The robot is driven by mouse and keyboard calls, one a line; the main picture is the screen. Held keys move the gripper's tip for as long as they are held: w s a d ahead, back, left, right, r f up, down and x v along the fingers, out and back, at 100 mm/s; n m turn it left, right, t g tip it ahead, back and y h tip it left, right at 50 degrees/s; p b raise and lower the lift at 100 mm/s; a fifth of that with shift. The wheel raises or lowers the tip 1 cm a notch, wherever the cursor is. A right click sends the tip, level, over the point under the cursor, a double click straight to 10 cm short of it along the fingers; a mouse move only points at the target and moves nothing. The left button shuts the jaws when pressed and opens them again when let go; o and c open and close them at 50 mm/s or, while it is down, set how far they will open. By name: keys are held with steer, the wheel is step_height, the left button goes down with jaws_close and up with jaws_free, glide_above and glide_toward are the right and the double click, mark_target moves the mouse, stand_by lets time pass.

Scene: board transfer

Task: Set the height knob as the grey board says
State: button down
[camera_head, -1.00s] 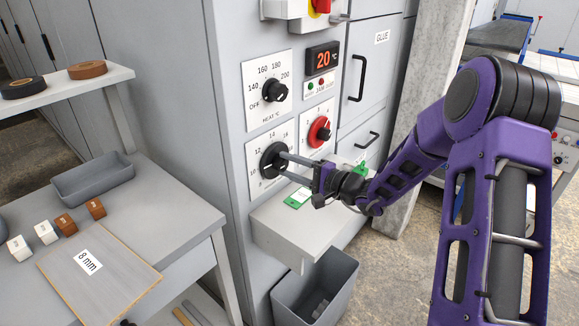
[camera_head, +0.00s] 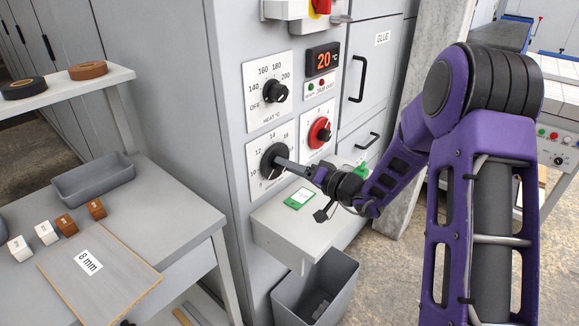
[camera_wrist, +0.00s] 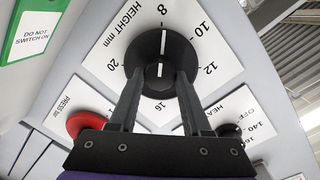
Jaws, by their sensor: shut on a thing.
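The black height knob (camera_head: 268,161) sits on a white dial plate on the grey machine front. It also shows in the wrist view (camera_wrist: 162,52), where its white line points at the 8 of the "HEIGHT mm" scale. My gripper (camera_head: 280,163) reaches the knob from the right. In the wrist view my gripper (camera_wrist: 159,78) has one finger on each side of the knob's raised grip and is shut on it. The grey board (camera_head: 118,268) lies on the bench at lower left, with a white "8 mm" label (camera_head: 88,262).
A heat knob (camera_head: 274,91) and a red knob (camera_head: 319,131) sit close to the height knob. A "20 °C" display (camera_head: 322,59) is above. Below is a shelf (camera_head: 280,225) with a green-edged "DO NOT SWITCH ON" card (camera_head: 299,198). A grey bin (camera_head: 340,290) stands beneath.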

steer(key=shift+n, duration=0.5)
steer(key=shift+c, duration=1.8)
jaws_free()
steer(key=v, duration=1.7)
steer(key=shift+s+d, duration=0.15)
